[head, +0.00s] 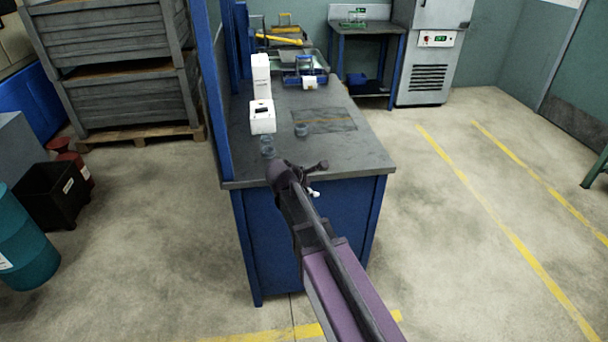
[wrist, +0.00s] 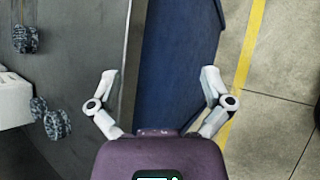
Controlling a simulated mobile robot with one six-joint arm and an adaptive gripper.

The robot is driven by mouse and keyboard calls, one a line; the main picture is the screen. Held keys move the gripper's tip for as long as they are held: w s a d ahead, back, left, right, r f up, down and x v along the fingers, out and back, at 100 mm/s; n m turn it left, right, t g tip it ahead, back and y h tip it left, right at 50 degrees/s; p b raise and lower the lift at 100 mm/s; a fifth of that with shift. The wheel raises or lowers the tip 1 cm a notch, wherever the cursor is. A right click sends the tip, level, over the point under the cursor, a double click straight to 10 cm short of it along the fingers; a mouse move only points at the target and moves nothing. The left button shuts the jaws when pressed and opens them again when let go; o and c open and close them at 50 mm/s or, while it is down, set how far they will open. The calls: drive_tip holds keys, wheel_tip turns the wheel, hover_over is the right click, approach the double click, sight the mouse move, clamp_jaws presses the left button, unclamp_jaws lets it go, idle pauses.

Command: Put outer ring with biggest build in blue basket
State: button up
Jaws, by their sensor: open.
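Grey outer rings lie on the workbench's dark top. In the head view one ring (head: 302,130) is by the dark mat and others (head: 267,147) are near the left side. In the wrist view a ring (wrist: 25,39) is at upper left, and two more, (wrist: 57,124) and (wrist: 38,107), touch or overlap at left. Their sizes are hard to compare. A blue basket (head: 305,78) stands further back on the bench. My gripper (wrist: 160,77) is open and empty, over the bench's edge, apart from the rings; it shows small in the head view (head: 316,190).
A white box (head: 262,117) and a taller white box (head: 261,76) stand on the bench (head: 355,158) near the rings. A yellow basket (head: 283,30) is further back. Blue uprights border the bench's left side. The floor to the right is clear.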

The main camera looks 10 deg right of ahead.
drive_tip(key=s+d+f+m+g+y, duration=0.1)
drive_tip(key=s+f+m+g+y, duration=0.2)
drive_tip(key=s+m, duration=0.6)
drive_tip(key=s+d+f+m+g+y, duration=0.1)
drive_tip(key=s+f+m+g+y, duration=0.2)
drive_tip(key=s+m, duration=0.6)
drive_tip(key=s+y, duration=0.1)
drive_tip(key=s, duration=0.2)
drive_tip(key=shift+s+m, duration=0.25)
drive_tip(key=shift+m, duration=0.05)
drive_tip(key=shift+d+f, duration=0.1)
